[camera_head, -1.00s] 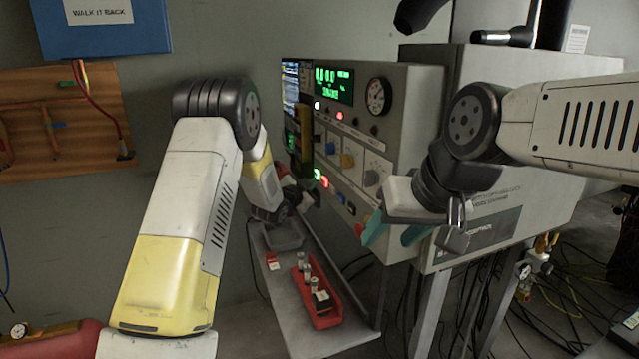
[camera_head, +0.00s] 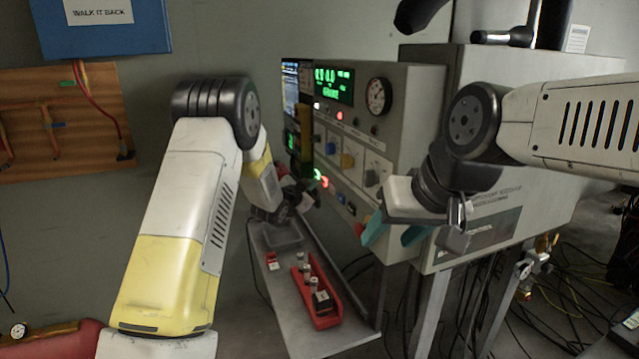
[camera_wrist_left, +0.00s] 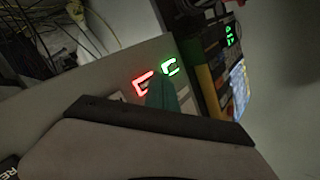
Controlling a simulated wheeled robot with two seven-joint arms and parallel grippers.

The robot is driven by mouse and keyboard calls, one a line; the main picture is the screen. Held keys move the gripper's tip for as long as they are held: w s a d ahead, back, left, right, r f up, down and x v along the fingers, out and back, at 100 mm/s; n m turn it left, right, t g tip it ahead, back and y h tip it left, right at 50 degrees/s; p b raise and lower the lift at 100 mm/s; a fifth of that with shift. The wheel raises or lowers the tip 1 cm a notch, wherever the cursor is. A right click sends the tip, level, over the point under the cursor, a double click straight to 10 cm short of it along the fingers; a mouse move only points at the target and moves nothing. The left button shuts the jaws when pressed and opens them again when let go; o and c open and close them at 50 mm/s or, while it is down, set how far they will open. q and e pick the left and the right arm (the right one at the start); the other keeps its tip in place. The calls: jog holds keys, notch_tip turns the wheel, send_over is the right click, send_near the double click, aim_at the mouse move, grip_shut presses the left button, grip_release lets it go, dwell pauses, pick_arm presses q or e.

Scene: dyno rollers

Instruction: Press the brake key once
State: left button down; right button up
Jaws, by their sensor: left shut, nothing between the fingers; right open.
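The control cabinet (camera_head: 412,110) has a low row of keys. One key is edged in green light (camera_head: 317,174) and one in red light (camera_head: 325,182). Both lit keys, green (camera_wrist_left: 170,67) and red (camera_wrist_left: 143,84), also show in the left wrist view. No label is readable, so I cannot tell which is the brake key. My left gripper (camera_head: 310,190) is shut and empty close to these keys. Its teal tip (camera_wrist_left: 163,94) overlaps the red-lit key's edge in the wrist view; contact cannot be told. My right gripper (camera_head: 394,236) is open and empty before the cabinet's lower front.
A grey shelf (camera_head: 345,345) below the panel holds a red tray (camera_head: 326,320) with small parts. The panel also carries knobs, a round gauge (camera_head: 378,96) and a green display (camera_head: 334,85). Cables hang under the cabinet. A blue box (camera_head: 100,40) is on the wall.

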pick_arm(q)
jog(key=shift+d, duration=0.15)
dwell(0.6)
jog(key=shift+w+d, duration=0.15)
jog(key=shift+d, duration=0.15)
jog(key=shift+w+d, duration=0.1)
jog(key=shift+d, duration=0.25)
dwell(0.6)
jog(key=shift+a, duration=0.1)
jog(key=shift+s+a, duration=0.25)
jog(key=shift+a, duration=0.4)
jog(key=shift+a, duration=0.15)
jog(key=shift+s+a, duration=0.25)
jog(key=shift+a, duration=0.5)
jog(key=shift+s+a, duration=0.3)
jog(key=shift+a, duration=0.45)
jog(key=shift+s+a, duration=0.25)
jog(key=shift+a, duration=0.5)
jog(key=shift+r, duration=0.1)
